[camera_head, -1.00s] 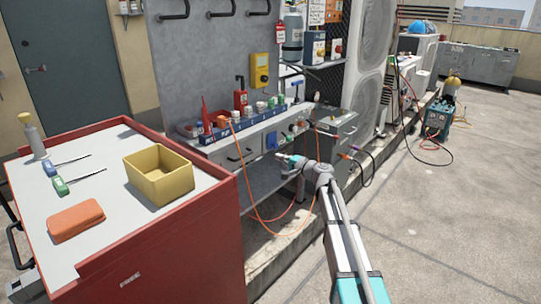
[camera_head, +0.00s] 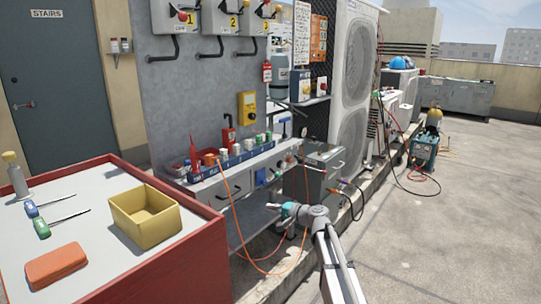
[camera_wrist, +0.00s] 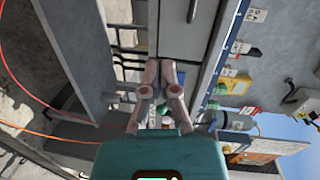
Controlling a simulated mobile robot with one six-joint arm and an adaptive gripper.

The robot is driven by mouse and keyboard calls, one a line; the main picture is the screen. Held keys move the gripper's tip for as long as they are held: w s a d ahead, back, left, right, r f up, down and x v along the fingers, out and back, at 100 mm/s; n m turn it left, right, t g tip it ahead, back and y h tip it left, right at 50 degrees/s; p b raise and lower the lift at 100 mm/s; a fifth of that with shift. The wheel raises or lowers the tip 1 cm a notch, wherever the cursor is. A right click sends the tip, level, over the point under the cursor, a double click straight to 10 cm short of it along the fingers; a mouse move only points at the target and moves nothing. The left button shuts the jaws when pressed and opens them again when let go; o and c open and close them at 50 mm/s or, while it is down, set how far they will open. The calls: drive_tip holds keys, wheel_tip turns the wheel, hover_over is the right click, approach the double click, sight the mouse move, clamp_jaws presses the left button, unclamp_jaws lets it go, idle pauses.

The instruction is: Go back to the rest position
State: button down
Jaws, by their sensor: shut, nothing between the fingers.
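My gripper (camera_wrist: 161,66) shows in the wrist view with its two fingers together and nothing between them. In the head view my gripper (camera_head: 283,208) is at the end of my arm, in front of the grey workbench (camera_head: 205,192) and apart from it. The wrist view is turned on its side, with a grey drawer or cabinet front (camera_wrist: 187,30) beyond the fingertips.
A red cart (camera_head: 190,268) at the left holds a yellow bin (camera_head: 146,228), an orange case (camera_head: 56,265) and two screwdrivers (camera_head: 41,227). An orange hose (camera_head: 240,240) hangs near my gripper. The concrete floor (camera_head: 440,225) at the right is open.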

drive_tip(key=s+d+f+n+g+h, duration=0.25)
drive_tip(key=s+f, duration=0.35)
drive_tip(key=s, duration=0.3)
drive_tip(key=s+d+f+n+g+h, duration=0.2)
drive_tip(key=s+f+g+h, duration=0.15)
drive_tip(key=s+f, duration=0.4)
drive_tip(key=s+d+f+n+g+h, duration=0.1)
drive_tip(key=s+d+g+h, duration=0.1)
drive_tip(key=s+d+h, duration=0.35)
drive_tip(key=s+d+f+g+h, duration=0.1)
drive_tip(key=s+d+f+h, duration=0.1)
drive_tip(key=s+d, duration=0.65)
wheel_tip(320, 180, up, 38)
drive_tip(key=s+a+p, duration=0.2)
drive_tip(key=p, duration=3.5)
drive_tip(key=shift+s, duration=0.4)
